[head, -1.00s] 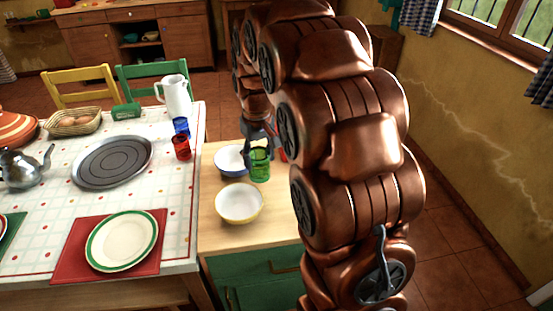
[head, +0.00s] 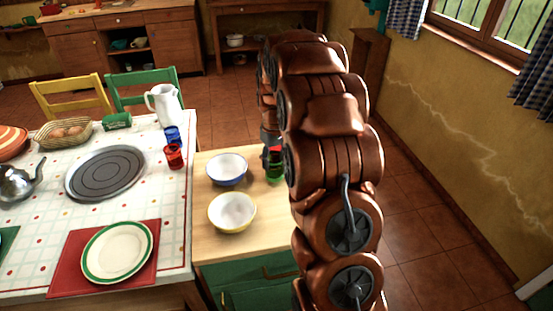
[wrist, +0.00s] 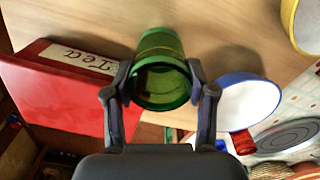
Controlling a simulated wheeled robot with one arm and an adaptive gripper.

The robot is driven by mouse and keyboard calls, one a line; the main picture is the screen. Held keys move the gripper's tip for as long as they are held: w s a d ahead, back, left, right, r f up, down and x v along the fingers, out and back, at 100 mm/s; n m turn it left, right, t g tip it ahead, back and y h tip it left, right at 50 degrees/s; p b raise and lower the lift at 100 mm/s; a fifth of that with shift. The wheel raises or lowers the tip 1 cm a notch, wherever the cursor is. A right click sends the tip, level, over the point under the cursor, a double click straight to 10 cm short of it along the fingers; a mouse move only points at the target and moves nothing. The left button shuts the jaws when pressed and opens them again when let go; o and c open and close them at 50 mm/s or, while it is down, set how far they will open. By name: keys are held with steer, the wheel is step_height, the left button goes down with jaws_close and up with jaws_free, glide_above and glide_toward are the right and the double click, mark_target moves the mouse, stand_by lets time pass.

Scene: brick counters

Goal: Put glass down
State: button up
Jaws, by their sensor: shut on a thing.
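A green glass (wrist: 161,84) is between the two fingers of my gripper (wrist: 158,90) in the wrist view, its open rim facing the camera. My gripper is shut on it. In the head view the glass (head: 275,172) is at the right side of the wooden counter top (head: 262,222), beside the blue-rimmed bowl, and my arm partly hides it. I cannot tell whether its base touches the wood.
A blue-rimmed bowl (head: 227,169) and a yellow-rimmed bowl (head: 232,211) stand on the wooden top. A red tin marked "Tea" (wrist: 60,95) is close to the left finger in the wrist view. The laid table (head: 70,215) holds red (head: 174,157) and blue (head: 172,135) glasses.

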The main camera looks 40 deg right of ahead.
steer(key=shift+w+d+f, duration=0.2)
steer(key=shift+d+f, duration=0.3)
steer(key=shift+f, duration=0.05)
steer(key=shift+f, duration=0.15)
steer(key=o, duration=1)
steer(key=shift+r+b, duration=1)
steer(key=shift+r, duration=5.15)
